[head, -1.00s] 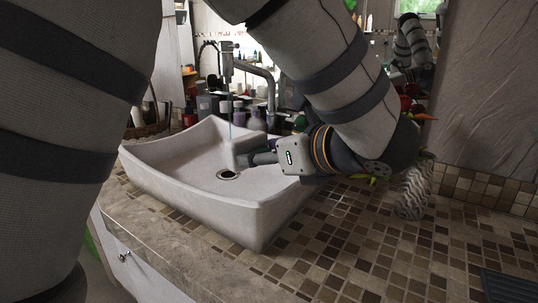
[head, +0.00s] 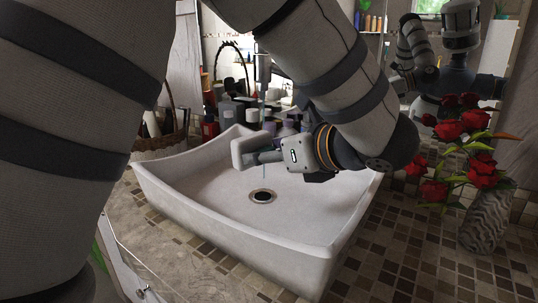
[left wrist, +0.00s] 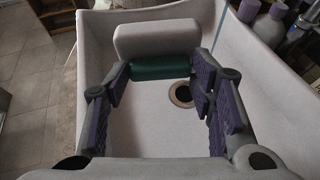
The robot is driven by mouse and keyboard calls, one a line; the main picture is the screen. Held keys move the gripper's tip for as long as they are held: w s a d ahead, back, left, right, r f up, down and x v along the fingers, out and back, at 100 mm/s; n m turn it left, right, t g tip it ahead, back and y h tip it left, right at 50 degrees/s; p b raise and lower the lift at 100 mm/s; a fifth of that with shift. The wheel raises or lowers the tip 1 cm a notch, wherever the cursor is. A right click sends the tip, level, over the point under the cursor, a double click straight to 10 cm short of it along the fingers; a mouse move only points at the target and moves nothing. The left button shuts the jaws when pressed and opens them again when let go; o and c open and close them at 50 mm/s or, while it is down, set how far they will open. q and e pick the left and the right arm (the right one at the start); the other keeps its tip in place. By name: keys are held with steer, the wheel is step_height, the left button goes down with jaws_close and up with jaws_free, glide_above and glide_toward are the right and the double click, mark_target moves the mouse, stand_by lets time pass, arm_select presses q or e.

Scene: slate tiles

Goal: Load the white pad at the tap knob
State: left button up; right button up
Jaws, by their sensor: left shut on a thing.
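The white pad (head: 239,152) is a rounded block with a green grip part (left wrist: 165,66), which shows in the left wrist view below the pad (left wrist: 156,39). My left gripper (head: 268,156) is shut on the green part and holds the pad above the white basin (head: 300,232), left of the dark drain (head: 262,196). The tap spout (head: 263,68) stands behind the basin, with a thin bluish water stream (left wrist: 224,28) close to the pad's right side in the wrist view. My arm hides much of the tap, and I cannot make out its knob. My right gripper is out of view.
Several bottles (head: 231,112) stand behind the basin, with a wicker basket (head: 159,143) at left. A grey vase (head: 486,220) with red roses (head: 450,128) stands at right. The mirror behind reflects me. The tiled counter (head: 400,270) is clear at front right.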

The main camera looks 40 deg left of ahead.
arm_select(q)
steer(key=w+a+f, duration=0.2)
steer(key=w+a, duration=0.6)
steer(key=w, duration=0.1)
steer(key=shift+a+f+b, duration=0.25)
steer(key=shift+a+b, duration=0.1)
steer(key=shift+a, duration=0.05)
steer(key=shift+s+d+p, duration=0.35)
steer(key=shift+s+d, duration=2.45)
steer(key=shift+s, duration=0.05)
steer(key=shift+s+d+r, duration=1.7)
steer(key=shift+s+r, duration=0.15)
steer(key=shift+r, duration=0.15)
